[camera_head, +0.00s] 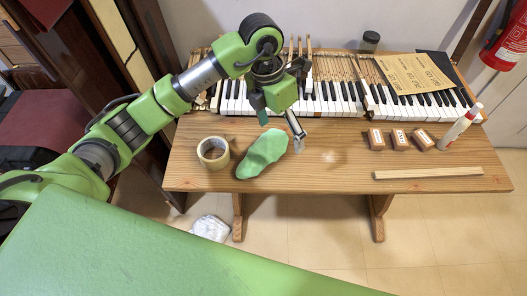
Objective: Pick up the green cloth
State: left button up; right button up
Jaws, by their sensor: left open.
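The green cloth (262,153) lies crumpled on the wooden table, left of the middle and near the front. My left gripper (281,132) is above the cloth's far end, with its fingers spread apart and nothing between them. One finger hangs over the cloth's upper edge and the other is to its right. I cannot tell whether a finger touches the cloth. My right gripper is not in view.
A tape roll (213,152) stands close to the cloth's left. Piano keys (340,99) run along the back. Several small boxes (399,140), a white bottle (460,127) and a wooden strip (428,173) are at the right. The table (330,180) is clear right of the cloth.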

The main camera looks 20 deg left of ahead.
pick_arm(q)
jog(key=y, duration=0.2)
send_over(262, 147)
jog(key=shift+n, duration=0.4)
jog(key=f, duration=0.2)
jog(key=f+p, duration=0.1)
jog(key=f, duration=0.4)
jog(key=shift+s+f, duration=0.25)
jog(key=shift+f, duration=0.05)
notch_tip(262, 147, down, 5)
jog(key=shift+w+r+p, duration=0.1)
jog(key=shift+w+p, duration=0.05)
jog(key=shift+p, duration=1)
jog(key=shift+f, duration=0.3)
jog(key=c, duration=1.2)
jog(key=shift+c, duration=0.2)
jog(key=shift+r, duration=0.1)
